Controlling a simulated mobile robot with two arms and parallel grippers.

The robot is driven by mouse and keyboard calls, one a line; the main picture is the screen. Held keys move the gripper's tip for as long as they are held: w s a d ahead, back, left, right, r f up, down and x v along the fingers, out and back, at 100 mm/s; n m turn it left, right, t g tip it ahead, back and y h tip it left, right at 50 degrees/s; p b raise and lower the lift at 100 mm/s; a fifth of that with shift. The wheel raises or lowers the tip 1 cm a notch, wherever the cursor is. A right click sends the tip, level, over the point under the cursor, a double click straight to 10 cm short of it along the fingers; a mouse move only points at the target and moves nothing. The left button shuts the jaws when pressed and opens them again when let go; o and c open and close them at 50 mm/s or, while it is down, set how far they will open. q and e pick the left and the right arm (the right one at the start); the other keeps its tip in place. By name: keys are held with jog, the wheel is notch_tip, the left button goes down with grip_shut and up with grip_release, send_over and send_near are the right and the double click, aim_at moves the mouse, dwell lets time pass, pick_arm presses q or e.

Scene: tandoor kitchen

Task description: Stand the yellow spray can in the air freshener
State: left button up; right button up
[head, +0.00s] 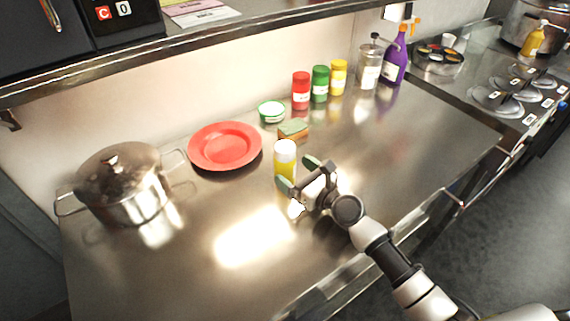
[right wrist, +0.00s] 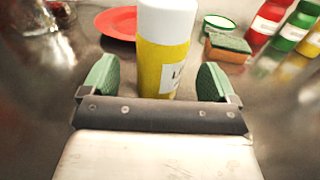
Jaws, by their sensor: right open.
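The yellow spray can (head: 285,160) with a white cap stands upright on the steel counter. In the right wrist view the can (right wrist: 163,60) rises between my right gripper's two green fingers, with gaps on both sides; its lower end is hidden behind the gripper bar. My right gripper (head: 298,173) is open and close to the can, not closed on it. I cannot clearly make out the air freshener; a white box (head: 394,11) at the wall, partly cut off by the top edge, may be it. My left gripper is not in view.
A red plate (head: 225,146), a sponge (head: 293,129) and a green-rimmed tub (head: 271,111) lie behind the can. A lidded pot (head: 125,187) stands left. Red (head: 301,91), green (head: 320,84) and yellow (head: 339,77) bottles line the back. The front counter is clear; a shelf overhangs the back.

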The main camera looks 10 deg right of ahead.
aim_at(293, 170)
jog(key=x, duration=0.4)
jog(key=shift+w+f, duration=0.1)
jog(key=shift+f, duration=0.05)
jog(key=c, duration=1.2)
